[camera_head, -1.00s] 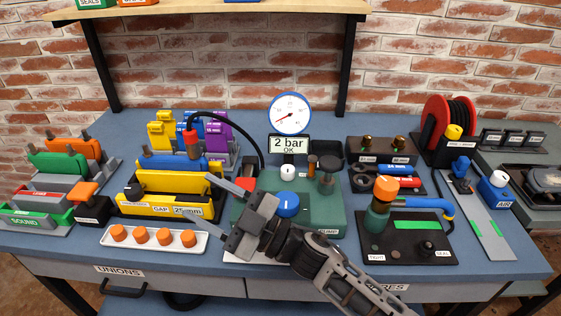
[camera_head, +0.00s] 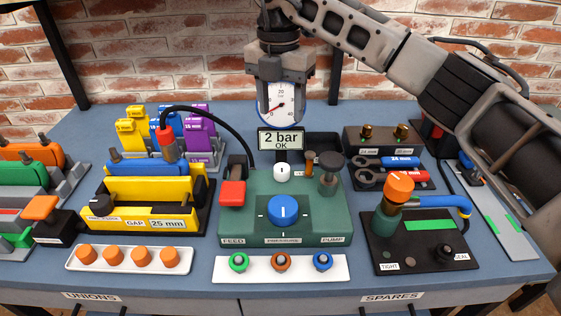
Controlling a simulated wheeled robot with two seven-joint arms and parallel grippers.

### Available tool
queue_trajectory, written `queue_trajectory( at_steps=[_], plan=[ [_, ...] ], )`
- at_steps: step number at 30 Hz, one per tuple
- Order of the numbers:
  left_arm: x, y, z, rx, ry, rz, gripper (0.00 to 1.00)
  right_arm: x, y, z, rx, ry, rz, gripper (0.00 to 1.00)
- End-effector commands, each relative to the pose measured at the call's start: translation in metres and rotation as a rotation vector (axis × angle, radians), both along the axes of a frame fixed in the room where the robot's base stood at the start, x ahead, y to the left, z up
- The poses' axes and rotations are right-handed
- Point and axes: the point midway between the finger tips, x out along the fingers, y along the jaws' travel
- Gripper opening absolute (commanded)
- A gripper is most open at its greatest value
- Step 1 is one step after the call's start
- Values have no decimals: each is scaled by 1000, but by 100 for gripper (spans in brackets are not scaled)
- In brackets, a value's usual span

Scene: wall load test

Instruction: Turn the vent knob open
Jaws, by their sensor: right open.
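The green pump unit (camera_head: 315,225) stands mid-bench, labelled FEED, PRESSURE and PUMP along its front. A small white knob (camera_head: 282,172) sits near its back; I can read no vent label on it. A larger blue knob (camera_head: 283,210) with a white pointer mark sits in front of it. My right gripper (camera_head: 284,108) is open and empty, pointing down above the white knob in the picture, in front of the round gauge (camera_head: 281,100) and partly covering it. It touches neither knob. My left gripper is out of view.
A red lever block (camera_head: 232,193) and a black pump handle (camera_head: 331,170) flank the knobs. A black hose (camera_head: 205,112) arches at left. A white tray (camera_head: 225,268) with coloured rings lies in front.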

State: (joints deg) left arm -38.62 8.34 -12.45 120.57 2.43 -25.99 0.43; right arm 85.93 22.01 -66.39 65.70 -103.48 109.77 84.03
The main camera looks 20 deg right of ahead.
Motion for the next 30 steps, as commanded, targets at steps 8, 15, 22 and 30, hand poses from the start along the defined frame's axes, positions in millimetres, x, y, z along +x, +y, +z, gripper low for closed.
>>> queue_trajectory(
  at_steps=[8, 15, 22, 30],
  plan=[
    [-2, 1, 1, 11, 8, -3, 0, -2, -1, -59, 2, 5, 3, 54],
    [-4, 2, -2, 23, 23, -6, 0, -3, -1, -108, 5, 4, 4, 54],
    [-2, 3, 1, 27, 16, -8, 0, -3, -1, -138, 4, 2, 5, 54],
    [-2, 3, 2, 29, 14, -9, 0, -3, -1, -145, 5, 1, 6, 54]
  ],
)
